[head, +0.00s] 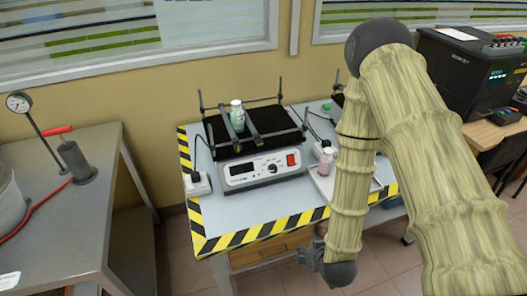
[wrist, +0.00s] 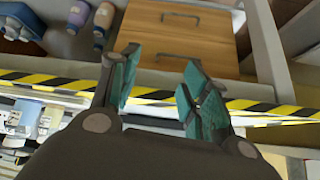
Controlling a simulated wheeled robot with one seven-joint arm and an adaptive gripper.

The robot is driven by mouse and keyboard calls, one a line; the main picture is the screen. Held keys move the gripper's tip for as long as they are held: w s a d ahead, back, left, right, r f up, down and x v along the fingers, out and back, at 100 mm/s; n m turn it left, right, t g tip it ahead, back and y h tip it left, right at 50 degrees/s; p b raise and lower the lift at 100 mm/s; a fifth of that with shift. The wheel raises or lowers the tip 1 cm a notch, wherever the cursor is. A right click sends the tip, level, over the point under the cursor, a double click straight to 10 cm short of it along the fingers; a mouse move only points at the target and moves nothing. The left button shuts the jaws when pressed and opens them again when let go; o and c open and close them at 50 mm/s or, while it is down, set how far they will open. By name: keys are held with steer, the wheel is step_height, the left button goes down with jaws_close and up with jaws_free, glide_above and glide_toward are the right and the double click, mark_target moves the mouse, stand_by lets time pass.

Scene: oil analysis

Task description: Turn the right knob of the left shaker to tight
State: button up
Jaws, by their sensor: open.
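The left shaker (head: 264,172) stands on the table in the head view. It has a white front panel with a dark display, a dial and a red switch. Its black platform (head: 220,143) carries upright posts and dark crossbars, and a bottle with green contents (head: 237,117) stands between bars. Small dark knobs sit at the bar ends, including one on the right (head: 303,113); its tightness cannot be told. My gripper (head: 308,257) hangs in front of the table's front edge, below and right of the shaker. In the wrist view its teal-padded fingers (wrist: 160,88) are apart and empty.
My arm hides much of the second shaker's area at right. A bottle with pink contents (head: 326,162) stands on a white tray (head: 318,184). The striped table edge (head: 262,228) lies above a wooden drawer unit (wrist: 180,40). A grey bench (head: 60,225) stands left.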

mark_target(260, 144)
steer(key=w+a+r+t, duration=0.1)
steer(key=w+r, duration=0.1)
steer(key=w, duration=0.1)
steer(key=w+a+r+t+y+b, duration=0.1)
steer(key=w+a+r+t, duration=0.1)
steer(key=w, duration=0.2)
steer(key=w+a+r+n+t+b, duration=0.1)
steer(key=w+a+r, duration=0.1)
steer(key=w+r, duration=0.1)
steer(key=shift+w+a, duration=0.2)
steer(key=shift+w, duration=0.35)
steer(key=w+a+r+t+y+b, duration=0.1)
steer(key=w+a+r+t, duration=0.1)
steer(key=r, duration=0.3)
steer(key=w+a+r+n+t+y+b, duration=0.1)
steer(key=w+a+r+t, duration=0.1)
steer(key=w+r, duration=0.15)
steer(key=w+a+r+t+y+b, duration=0.1)
steer(key=w+a+r+t, duration=0.1)
steer(key=r, duration=0.3)
steer(key=p+x, duration=0.2)
steer(key=x, duration=0.8)
steer(key=shift+w+a, duration=0.15)
steer(key=shift+a, duration=0.1)
steer(key=shift+c, duration=0.2)
jaws_close()
